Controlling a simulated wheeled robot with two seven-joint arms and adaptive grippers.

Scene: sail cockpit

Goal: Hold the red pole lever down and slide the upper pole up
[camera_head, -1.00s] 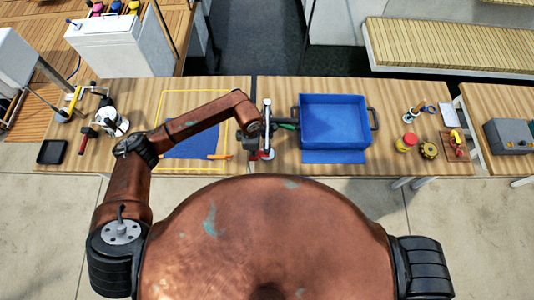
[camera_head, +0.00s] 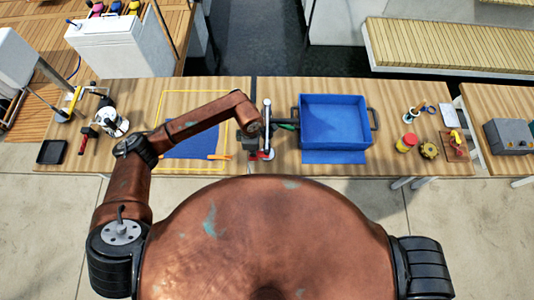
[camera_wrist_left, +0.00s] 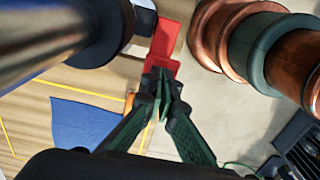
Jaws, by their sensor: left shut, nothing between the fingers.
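A grey metal pole (camera_head: 267,122) stands upright at the middle of the workbench. It also runs across the upper left of the left wrist view (camera_wrist_left: 45,38), with a dark collar around it. The red lever (camera_head: 266,155) sits low by the pole; in the left wrist view it (camera_wrist_left: 165,42) sticks out from the collar area. My left gripper (camera_wrist_left: 158,76) has its dark green fingers together and empty. Its tips overlap the lever's near end in that view; I cannot tell whether they press on it. My right gripper is not in view.
A blue bin (camera_head: 335,122) stands just right of the pole. Bare wood shows beside the bin.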

